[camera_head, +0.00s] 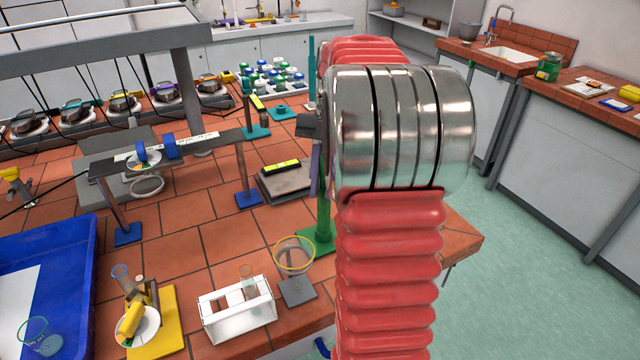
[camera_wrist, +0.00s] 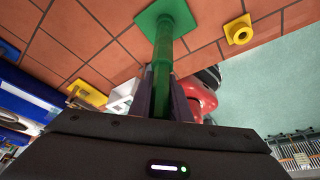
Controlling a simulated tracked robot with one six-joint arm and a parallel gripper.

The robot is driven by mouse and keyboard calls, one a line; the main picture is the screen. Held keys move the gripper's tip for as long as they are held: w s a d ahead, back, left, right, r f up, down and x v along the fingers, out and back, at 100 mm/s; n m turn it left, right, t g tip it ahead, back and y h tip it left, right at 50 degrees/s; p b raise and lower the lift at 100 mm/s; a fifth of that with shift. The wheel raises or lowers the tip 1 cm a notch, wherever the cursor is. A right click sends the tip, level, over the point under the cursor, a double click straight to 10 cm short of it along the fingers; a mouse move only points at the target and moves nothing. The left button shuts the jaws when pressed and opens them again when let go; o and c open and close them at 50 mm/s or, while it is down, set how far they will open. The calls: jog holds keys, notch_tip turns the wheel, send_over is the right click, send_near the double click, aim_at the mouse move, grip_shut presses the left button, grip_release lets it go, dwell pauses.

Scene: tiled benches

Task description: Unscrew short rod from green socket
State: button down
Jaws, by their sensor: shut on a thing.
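The green socket (camera_head: 318,241) is a flat green plate on the tiled bench, near its right edge. A green rod (camera_head: 325,205) stands upright from it. In the wrist view the rod (camera_wrist: 163,62) runs straight from the socket (camera_wrist: 168,16) to between my fingers. My gripper (camera_wrist: 163,95) is shut on the rod, above the socket. In the head view my arm hides most of the gripper and part of the rod. I cannot see the thread or whether the rod is loose.
A yellow socket (camera_wrist: 239,30) lies near the bench edge in the wrist view. A grey box (camera_head: 286,184) lies behind.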

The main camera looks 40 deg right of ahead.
jog(key=shift+s+d+f+n, duration=0.1)
jog(key=shift+s+f+n, duration=0.05)
jog(key=shift+n, duration=0.15)
jog(key=c, duration=1.6)
grip_release()
jog(key=shift+o, duration=0.4)
jog(key=shift+o, duration=1.3)
jog(key=shift+w+d, duration=0.15)
jog(key=shift+w, duration=0.05)
jog(key=shift+w+d, duration=0.4)
jog(key=shift+d, duration=0.05)
